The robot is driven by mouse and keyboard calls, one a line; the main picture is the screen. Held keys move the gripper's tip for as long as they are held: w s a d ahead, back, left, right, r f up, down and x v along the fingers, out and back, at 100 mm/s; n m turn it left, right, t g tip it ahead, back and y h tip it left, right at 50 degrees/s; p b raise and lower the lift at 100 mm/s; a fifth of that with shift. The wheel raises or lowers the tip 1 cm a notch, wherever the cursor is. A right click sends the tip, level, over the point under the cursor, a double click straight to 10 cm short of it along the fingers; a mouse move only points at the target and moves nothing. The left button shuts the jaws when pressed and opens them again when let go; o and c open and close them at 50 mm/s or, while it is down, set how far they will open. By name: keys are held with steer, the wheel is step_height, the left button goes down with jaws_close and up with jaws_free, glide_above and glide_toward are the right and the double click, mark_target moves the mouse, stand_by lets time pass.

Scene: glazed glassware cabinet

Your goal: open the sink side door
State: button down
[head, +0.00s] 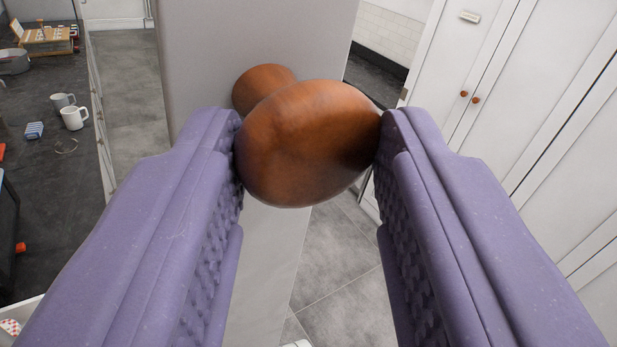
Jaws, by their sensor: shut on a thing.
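My gripper (309,150) has two purple padded fingers, one on each side of a round brown wooden knob (305,145). It is shut on the knob, with both fingertips touching its sides. The knob's narrower base (263,86) meets a plain pale grey door panel (240,40), which stands upright in the middle of the head view. The panel's hinge side and any sink cannot be made out.
White cabinet doors (560,100) with small brown knobs stand at the right. Grey floor tiles (340,260) show below the panel. A dark counter (60,185) at the left holds two mugs (74,118), a pot (13,62) and a wooden box (48,40).

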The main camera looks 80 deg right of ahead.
steer(key=shift+a+r, duration=0.1)
steer(key=c, duration=0.7)
jaws_free()
steer(key=shift+o, duration=0.2)
steer(key=p+v, duration=0.2)
steer(key=v, duration=0.6)
steer(key=shift+s, duration=0.1)
